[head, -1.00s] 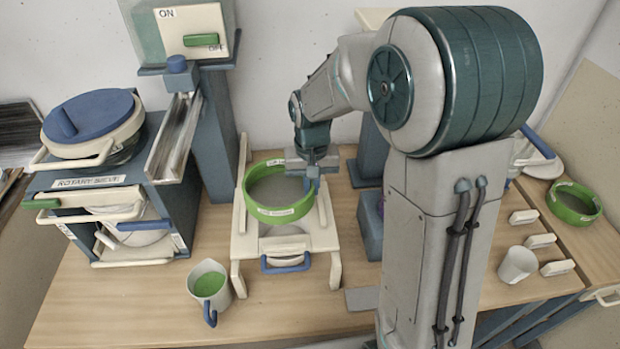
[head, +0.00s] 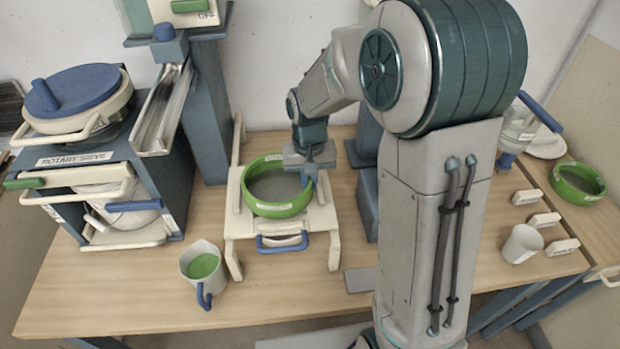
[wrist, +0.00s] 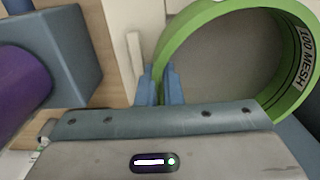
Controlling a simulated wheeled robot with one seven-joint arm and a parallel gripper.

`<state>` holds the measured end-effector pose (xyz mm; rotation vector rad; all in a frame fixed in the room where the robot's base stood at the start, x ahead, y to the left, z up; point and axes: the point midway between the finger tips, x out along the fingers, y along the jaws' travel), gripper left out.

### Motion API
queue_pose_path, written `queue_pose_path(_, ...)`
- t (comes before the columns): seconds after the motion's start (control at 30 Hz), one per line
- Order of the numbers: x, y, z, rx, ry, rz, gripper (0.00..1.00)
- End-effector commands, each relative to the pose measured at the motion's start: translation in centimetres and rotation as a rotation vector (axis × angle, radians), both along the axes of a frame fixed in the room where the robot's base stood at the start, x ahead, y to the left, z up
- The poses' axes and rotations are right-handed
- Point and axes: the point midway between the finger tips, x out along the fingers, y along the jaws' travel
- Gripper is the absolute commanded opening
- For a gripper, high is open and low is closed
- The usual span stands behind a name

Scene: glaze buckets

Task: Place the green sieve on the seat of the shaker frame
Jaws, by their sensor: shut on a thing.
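The green sieve (head: 278,210) is a round ring with a grey mesh floor, and its rim reads "100 MESH" in the wrist view (wrist: 290,85). It is about level, over or on the seat of the cream shaker frame (head: 240,226); I cannot tell whether it touches the seat. My gripper (head: 309,174) is at the sieve's right rear rim. In the wrist view my blue fingers (wrist: 160,88) are shut on the sieve's wall. The sieve hides most of the seat.
A second green sieve (head: 578,184) lies at the far right. A cup of green glaze (head: 203,264) stands front left of the frame, and a white cup (head: 521,243) stands right. The rotary sieve unit (head: 160,175) is left. A blue-grey block (head: 367,203) stands close right of the frame.

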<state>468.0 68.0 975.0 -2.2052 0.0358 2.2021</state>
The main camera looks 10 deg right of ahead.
Motion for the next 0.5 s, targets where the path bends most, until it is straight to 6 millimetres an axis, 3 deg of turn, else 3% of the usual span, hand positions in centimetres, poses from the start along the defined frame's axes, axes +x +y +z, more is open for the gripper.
queue_pose_path(0.5,0.0,0.01,-0.85,0.0,0.0,0.0,0.0)
